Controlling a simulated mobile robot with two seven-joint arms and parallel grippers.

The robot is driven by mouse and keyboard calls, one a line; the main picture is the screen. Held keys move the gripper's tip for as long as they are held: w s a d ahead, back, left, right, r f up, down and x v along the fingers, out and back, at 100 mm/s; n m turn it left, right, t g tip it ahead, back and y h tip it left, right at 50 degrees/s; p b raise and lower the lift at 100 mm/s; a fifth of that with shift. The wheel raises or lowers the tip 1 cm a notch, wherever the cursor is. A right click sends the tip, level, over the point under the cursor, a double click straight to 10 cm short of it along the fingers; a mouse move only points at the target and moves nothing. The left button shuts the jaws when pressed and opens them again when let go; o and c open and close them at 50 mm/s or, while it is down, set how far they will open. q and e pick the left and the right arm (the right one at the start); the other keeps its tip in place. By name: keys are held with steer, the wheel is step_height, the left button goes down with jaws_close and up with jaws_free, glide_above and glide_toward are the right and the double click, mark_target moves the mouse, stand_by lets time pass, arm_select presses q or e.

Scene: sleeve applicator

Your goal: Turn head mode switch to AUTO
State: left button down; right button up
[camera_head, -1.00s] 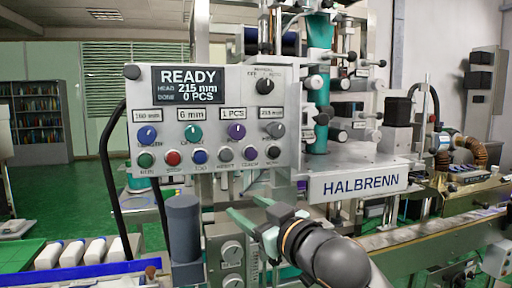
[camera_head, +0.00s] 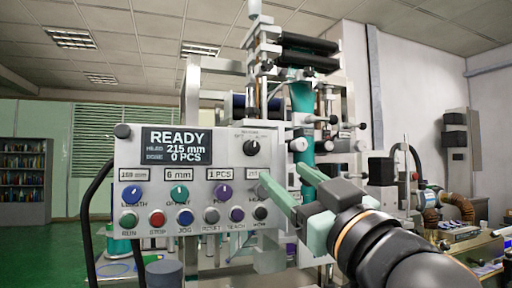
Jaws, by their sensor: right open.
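The head mode switch (camera_head: 251,147) is a black round knob at the upper right of the grey control panel (camera_head: 133,151), with small lettering above it. I cannot tell which way its pointer is turned. My right gripper (camera_head: 282,177) has pale green fingers, spread apart and empty. It is in front of the panel's right edge, below and to the right of the switch, and it appears apart from it. The fingers and wrist hide part of the panel's lower right corner. My left gripper is out of view.
The panel's display (camera_head: 177,147) reads READY, 215 mm, 0 PCS. Below it are several coloured knobs and a row of push buttons close to my right gripper. The machine column with a teal cylinder (camera_head: 302,100) stands behind the gripper. Open green floor lies at left.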

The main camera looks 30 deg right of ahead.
mark_target(256, 150)
steer(key=p+x, duration=0.7)
steer(key=p, duration=0.2)
steer(key=shift+r, duration=0.15)
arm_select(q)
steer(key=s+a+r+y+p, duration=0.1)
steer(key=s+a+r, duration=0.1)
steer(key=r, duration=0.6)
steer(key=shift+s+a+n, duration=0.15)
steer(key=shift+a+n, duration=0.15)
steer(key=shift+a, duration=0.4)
arm_select(e)
steer(key=shift+x, duration=2)
steer(key=shift+w, duration=0.1)
jaws_close()
